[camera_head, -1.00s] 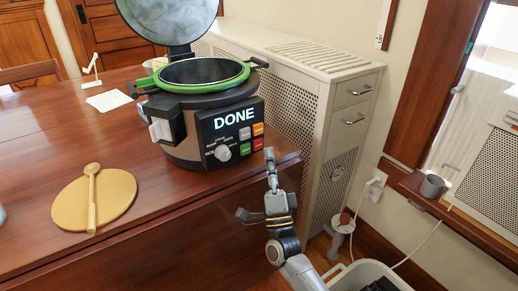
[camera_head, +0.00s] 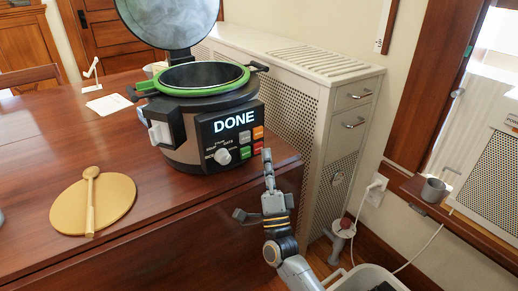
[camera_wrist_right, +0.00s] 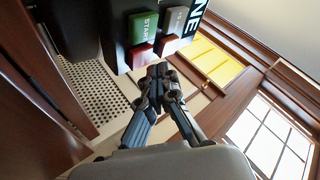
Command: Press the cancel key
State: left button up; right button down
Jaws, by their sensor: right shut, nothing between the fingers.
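The cooker (camera_head: 190,150) stands near the table's right edge, its front display reading DONE. Its panel has a grey key, an orange key, a green key (camera_head: 245,152) and a red key (camera_head: 258,147). In the right wrist view the green key (camera_wrist_right: 143,27) reads START, and the red key (camera_wrist_right: 140,56) is beside it. I cannot read the red key's label, so I cannot confirm it is cancel. My right gripper (camera_head: 267,153) is shut and empty, its tips just right of the red key. The tips (camera_wrist_right: 158,70) appear close to the keys; contact is unclear. My left gripper is not in view.
The cooker's lid (camera_head: 172,18) is open. A wooden spoon (camera_head: 91,195) lies on a round board (camera_head: 115,205) on the table (camera_head: 150,240). A perforated cabinet (camera_head: 325,120) stands behind the right gripper. A bin (camera_head: 368,275) is at the bottom right.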

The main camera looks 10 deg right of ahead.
jog(key=shift+w, duration=0.1)
dwell(0.8)
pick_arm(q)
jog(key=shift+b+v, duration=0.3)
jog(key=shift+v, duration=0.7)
pick_arm(e)
jog(key=shift+w+a, duration=0.15)
jog(key=shift+w, duration=0.15)
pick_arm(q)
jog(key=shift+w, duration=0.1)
pick_arm(e)
jog(key=shift+w, duration=0.1)
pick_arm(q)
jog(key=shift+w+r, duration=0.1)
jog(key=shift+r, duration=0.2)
